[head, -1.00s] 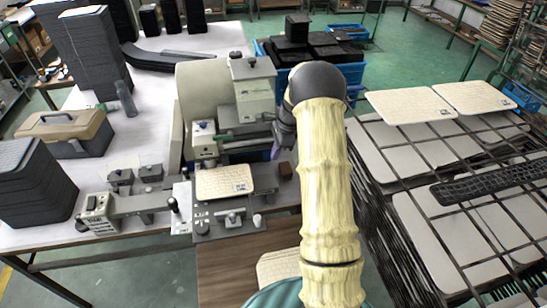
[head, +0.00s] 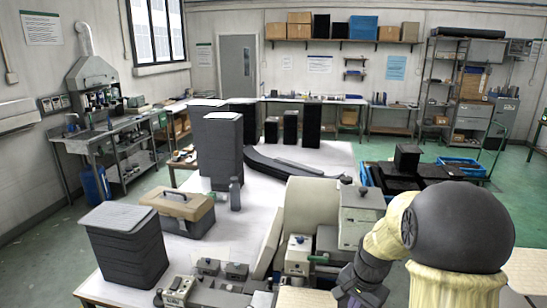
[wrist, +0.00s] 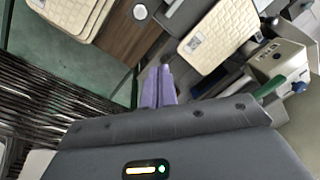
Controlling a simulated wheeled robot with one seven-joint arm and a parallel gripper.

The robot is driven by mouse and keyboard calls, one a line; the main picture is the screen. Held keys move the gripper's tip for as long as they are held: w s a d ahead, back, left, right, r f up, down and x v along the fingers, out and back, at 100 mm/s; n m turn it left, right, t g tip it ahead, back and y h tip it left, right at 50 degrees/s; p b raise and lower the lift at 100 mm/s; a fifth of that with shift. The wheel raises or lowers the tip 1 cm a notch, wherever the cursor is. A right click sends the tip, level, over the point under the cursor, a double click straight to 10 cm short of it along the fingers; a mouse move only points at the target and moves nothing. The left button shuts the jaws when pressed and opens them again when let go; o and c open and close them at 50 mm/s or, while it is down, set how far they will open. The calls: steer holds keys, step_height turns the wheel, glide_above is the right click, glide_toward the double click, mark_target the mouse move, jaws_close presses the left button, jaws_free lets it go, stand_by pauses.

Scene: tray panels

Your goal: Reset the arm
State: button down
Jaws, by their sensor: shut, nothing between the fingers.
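My arm rises at the lower right of the head view, with yellowish sleeves and a large dark joint. My gripper (head: 358,294) hangs to the left of that joint, in front of the grey machine (head: 360,215); its fingers are hard to make out there. In the wrist view, the purple fingers of my gripper (wrist: 158,88) are together, with nothing between them. A cream quilted panel (wrist: 222,38) lies on the machine, to the right of the fingertips and apart from them. Its edge also shows at the bottom of the head view (head: 305,298).
A wooden surface (wrist: 132,35) and stacked cream panels (wrist: 75,18) lie beyond the fingers. A dark wire rack (wrist: 50,95) is at left. In the head view, the white table (head: 262,222) carries a toolbox (head: 185,212) and dark stacks (head: 125,248). Blue crates (head: 460,168) stand behind the machine.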

steer(key=s+a+r+n, duration=0.1)
steer(key=s+a+n, duration=0.1)
steer(key=s+n, duration=0.2)
steer(key=s+a+r+n+t, duration=0.1)
steer(key=s+a+n, duration=0.2)
steer(key=s, duration=0.6)
steer(key=shift+s+r+n+h, duration=0.15)
steer(key=shift+s+n+h, duration=0.25)
steer(key=shift+n, duration=0.7)
